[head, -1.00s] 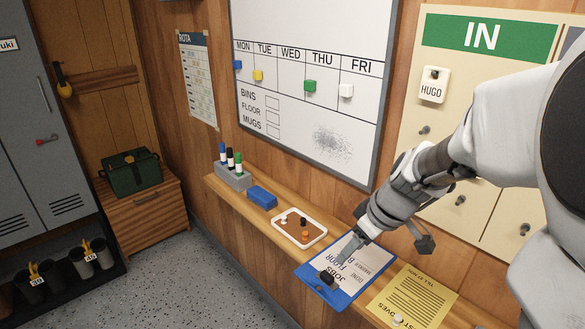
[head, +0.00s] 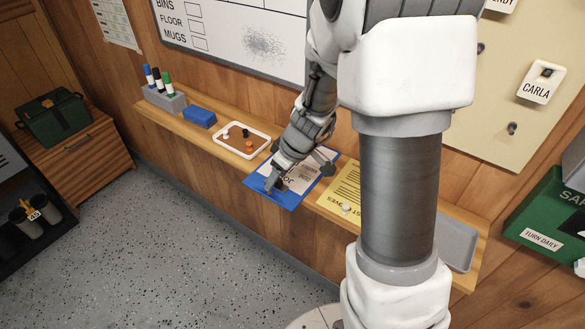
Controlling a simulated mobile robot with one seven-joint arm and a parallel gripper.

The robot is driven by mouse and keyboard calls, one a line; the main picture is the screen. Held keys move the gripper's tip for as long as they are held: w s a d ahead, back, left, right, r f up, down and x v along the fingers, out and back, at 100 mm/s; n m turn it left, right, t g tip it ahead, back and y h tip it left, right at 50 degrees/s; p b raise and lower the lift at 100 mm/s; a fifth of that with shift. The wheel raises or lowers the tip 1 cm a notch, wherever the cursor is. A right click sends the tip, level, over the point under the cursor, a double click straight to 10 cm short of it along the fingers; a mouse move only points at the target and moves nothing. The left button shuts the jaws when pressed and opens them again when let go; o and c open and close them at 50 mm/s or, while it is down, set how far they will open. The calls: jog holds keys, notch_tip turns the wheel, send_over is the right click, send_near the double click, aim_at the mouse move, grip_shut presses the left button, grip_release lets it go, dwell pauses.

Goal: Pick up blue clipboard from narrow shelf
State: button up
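The blue clipboard (head: 289,203) lies on the narrow wooden shelf (head: 225,157), its front end with the dark clip sticking out past the shelf's front edge. A white sheet (head: 308,171) with printed words is on it. My gripper (head: 271,187) points down at the clip end, at or just above the board. The gripper and wrist cover part of the sheet and clip. The fingertips are small and dark against the clip, so I cannot tell whether they are open or closed on anything.
Left of the clipboard are a white-rimmed tray (head: 267,133) with small pieces, a blue block (head: 199,117) and a marker holder (head: 163,101). Close on the right lies a yellow sheet (head: 344,186) with a white knob (head: 347,208). The floor (head: 180,240) in front is clear.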

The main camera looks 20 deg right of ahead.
jog(key=shift+f, duration=0.1)
grip_shut()
dwell(0.5)
